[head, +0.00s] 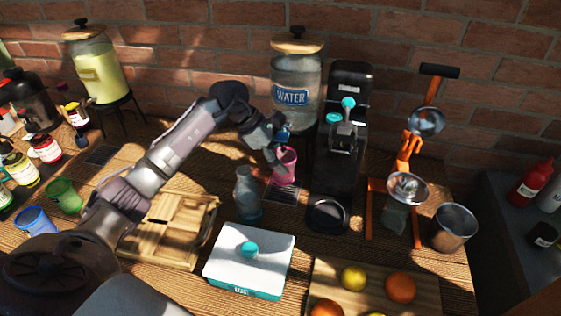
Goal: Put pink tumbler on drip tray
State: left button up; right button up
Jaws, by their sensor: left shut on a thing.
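The pink tumbler (287,167) is upright, or nearly so, in front of the glass water dispenser (297,75). My left gripper (279,152) reaches in from the left and is shut on the tumbler, covering part of its left side. A dark drip tray (283,192) lies on the table under and just in front of the tumbler. I cannot tell whether the tumbler's base touches the tray. A second dark drip tray (102,155) lies at the left, in front of the yellow drink dispenser (95,70). My right gripper is out of view.
A clear bottle (247,195) stands close to the left of the tumbler. A black coffee machine (345,125) stands at the right, beside an orange juice press (409,150). A wooden crate (165,245), white box (250,255) and fruit board (425,290) fill the front.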

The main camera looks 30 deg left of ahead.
pick_arm(q)
notch_tip(320, 180, down, 2)
jog(key=shift+s+f+p, duration=0.1)
jog(key=shift+f+p, duration=0.05)
jog(key=shift+p, duration=0.45)
jog(key=shift+f, duration=0.3)
jog(key=shift+f+b, duration=0.65)
jog(key=shift+b, duration=0.2)
jog(key=o, duration=1.3)
jog(key=shift+c, duration=0.2)
jog(key=shift+r, duration=0.1)
